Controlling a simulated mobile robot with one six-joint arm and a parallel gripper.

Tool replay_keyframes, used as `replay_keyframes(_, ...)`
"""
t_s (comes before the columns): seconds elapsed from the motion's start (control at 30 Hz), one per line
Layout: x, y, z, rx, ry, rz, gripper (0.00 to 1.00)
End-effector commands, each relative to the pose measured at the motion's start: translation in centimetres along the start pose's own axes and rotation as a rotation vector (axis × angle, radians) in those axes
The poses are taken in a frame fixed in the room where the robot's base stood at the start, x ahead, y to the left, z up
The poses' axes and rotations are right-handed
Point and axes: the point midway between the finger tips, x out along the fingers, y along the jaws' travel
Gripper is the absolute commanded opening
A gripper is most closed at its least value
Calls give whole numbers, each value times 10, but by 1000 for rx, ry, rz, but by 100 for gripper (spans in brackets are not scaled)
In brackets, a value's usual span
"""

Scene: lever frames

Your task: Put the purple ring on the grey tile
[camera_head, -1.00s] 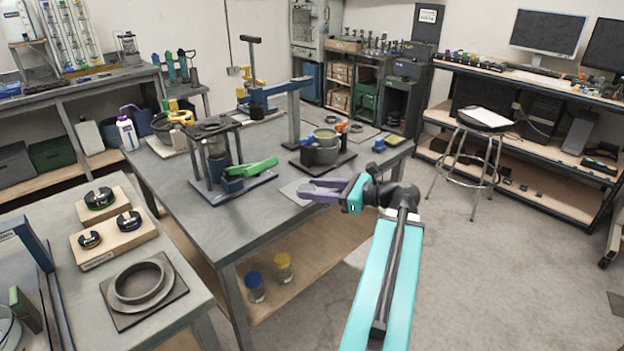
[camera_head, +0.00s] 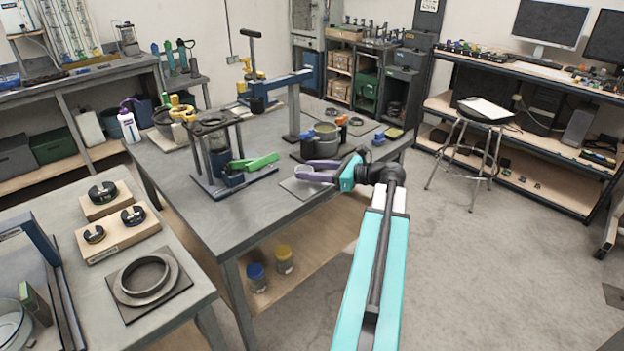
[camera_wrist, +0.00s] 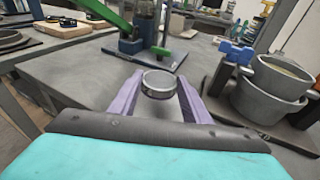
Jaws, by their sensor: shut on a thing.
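My gripper (camera_head: 303,169) has purple fingers and is at the near right edge of the central workbench, over a flat grey tile (camera_head: 297,188). In the wrist view, my gripper (camera_wrist: 160,78) is shut on a small round ring (camera_wrist: 158,88), which sits between the fingertips. The ring looks grey and metallic there, not clearly purple. In the head view the fingers mostly hide it. The tile is partly covered by my gripper, and I cannot tell the exact gap between ring and tile.
A grey pot on a dark base (camera_head: 322,143) stands just behind my gripper. A press frame with a green lever (camera_head: 256,162) stands to the left.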

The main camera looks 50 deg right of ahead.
Motion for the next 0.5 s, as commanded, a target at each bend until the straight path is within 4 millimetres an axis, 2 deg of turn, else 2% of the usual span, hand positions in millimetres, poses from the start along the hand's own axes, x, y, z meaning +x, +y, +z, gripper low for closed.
replay_keyframes(0.37, 1, -2, 0, 0, -1, 0, 19)
replay_keyframes(0.5, 2, -2, -6, 1, 0, 0, 19)
